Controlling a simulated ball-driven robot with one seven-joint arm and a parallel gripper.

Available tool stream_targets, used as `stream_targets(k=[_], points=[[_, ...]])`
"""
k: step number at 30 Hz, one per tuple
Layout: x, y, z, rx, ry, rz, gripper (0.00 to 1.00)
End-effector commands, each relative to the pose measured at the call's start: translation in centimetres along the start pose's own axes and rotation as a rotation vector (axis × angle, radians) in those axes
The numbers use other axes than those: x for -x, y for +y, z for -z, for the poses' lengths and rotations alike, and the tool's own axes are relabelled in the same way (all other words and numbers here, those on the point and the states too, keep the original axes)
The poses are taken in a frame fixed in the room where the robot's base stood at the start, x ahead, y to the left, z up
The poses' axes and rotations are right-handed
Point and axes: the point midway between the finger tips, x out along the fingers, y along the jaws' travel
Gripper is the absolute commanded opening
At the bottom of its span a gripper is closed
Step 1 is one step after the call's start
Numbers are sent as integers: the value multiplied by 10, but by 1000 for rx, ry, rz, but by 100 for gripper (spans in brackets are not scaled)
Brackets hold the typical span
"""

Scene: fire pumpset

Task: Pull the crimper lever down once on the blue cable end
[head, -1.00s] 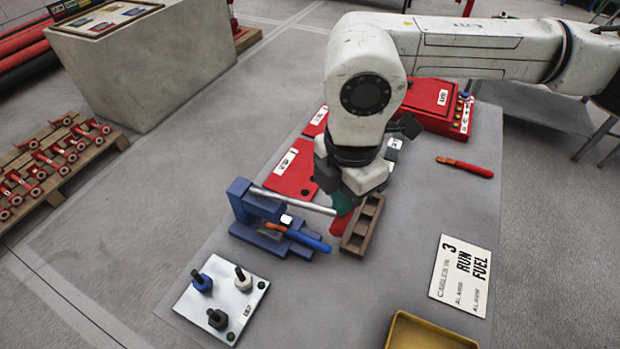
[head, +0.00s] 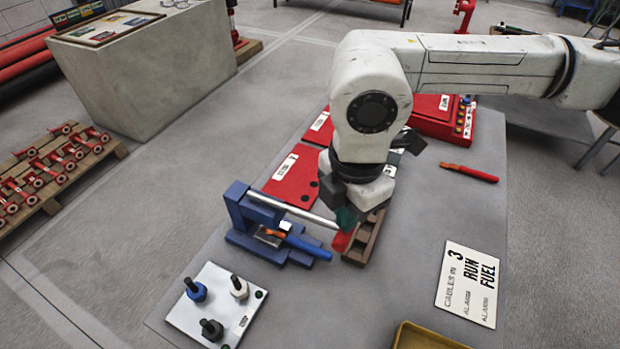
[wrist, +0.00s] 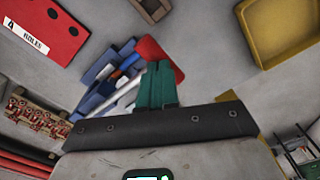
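The blue crimper (head: 238,212) stands on the grey mat in the head view, left of my gripper. Its silver lever (head: 285,206) slopes down to the right and ends in a red grip (head: 342,241). The blue cable (head: 308,247) with an orange end piece lies in the crimper below the lever. My gripper (head: 346,218) has its green fingers at the red grip. In the wrist view, the fingers (wrist: 157,72) are together with no clear gap, and their tips overlap the red grip (wrist: 170,50). Whether the grip is pinched is hidden.
A brown slotted tray (head: 368,240) is just right of the grip. A white plate with several posts (head: 215,310) is at front left. Red panels (head: 290,180) lie behind. A sign (head: 468,283), red-handled tool (head: 468,173) and yellow tray (head: 425,337) lie to the right.

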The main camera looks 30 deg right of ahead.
Motion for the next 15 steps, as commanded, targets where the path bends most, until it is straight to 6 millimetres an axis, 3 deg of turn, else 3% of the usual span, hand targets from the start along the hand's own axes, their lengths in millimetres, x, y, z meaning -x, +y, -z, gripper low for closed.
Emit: stream_targets(k=[15], points=[[-22,-1,-1,0,-2,1,0]])
